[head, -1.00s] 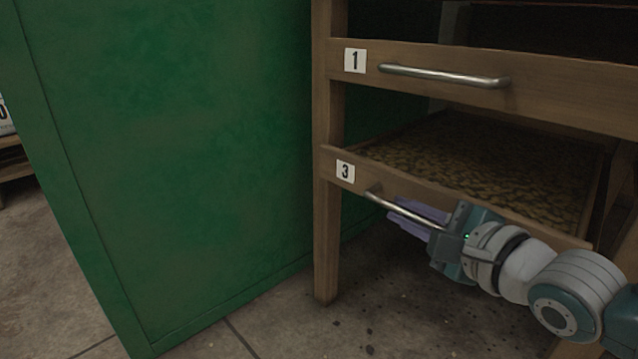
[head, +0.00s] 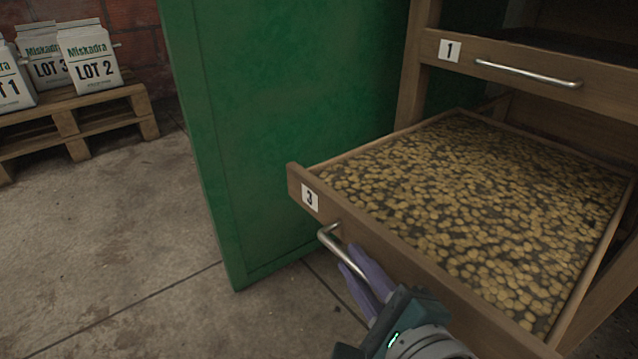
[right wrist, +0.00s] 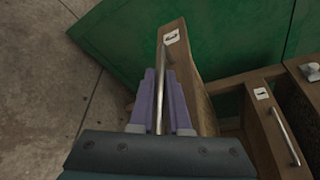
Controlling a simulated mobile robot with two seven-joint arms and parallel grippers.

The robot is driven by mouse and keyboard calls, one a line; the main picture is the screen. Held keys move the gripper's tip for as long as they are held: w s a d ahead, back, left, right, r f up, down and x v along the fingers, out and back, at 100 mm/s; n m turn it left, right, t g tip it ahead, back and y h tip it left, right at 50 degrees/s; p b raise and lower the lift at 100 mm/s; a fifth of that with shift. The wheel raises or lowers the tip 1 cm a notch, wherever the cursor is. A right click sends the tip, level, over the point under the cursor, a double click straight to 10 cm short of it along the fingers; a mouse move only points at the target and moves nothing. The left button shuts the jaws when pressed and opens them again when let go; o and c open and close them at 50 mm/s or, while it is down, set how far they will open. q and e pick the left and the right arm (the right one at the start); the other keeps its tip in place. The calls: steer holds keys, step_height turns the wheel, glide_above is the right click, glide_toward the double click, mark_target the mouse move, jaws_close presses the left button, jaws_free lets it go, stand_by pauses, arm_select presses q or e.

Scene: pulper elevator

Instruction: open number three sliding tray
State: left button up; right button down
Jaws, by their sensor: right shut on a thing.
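The number three tray (head: 300,180) is a wooden sliding tray with a white "3" label (head: 310,198) on its front. It stands well out of the rack and is filled with yellowish beans (head: 470,190). Its metal bar handle (head: 330,240) runs along the front. My right gripper (head: 368,280) has its purple fingers on this handle. In the right wrist view the fingers (right wrist: 162,105) lie on both sides of the handle bar (right wrist: 161,80), shut on it. My left gripper is out of view.
The number 1 tray (head: 450,50) with its own handle (head: 525,73) sits shut above. A green panel (head: 290,110) stands left of the rack. A pallet (head: 70,120) with white lot bags (head: 90,55) is at the far left. The floor (head: 130,230) between is clear.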

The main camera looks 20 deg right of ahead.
steer(key=shift+s+a, duration=0.3)
steer(key=shift+a, duration=0.4)
steer(key=shift+s+a, duration=0.25)
steer(key=shift+a, duration=0.4)
steer(key=c, duration=0.9)
jaws_free()
steer(key=shift+s, duration=0.1)
steer(key=p+v, duration=0.4)
steer(key=v, duration=0.5)
steer(key=shift+s+d+r, duration=0.1)
steer(key=shift+s, duration=0.25)
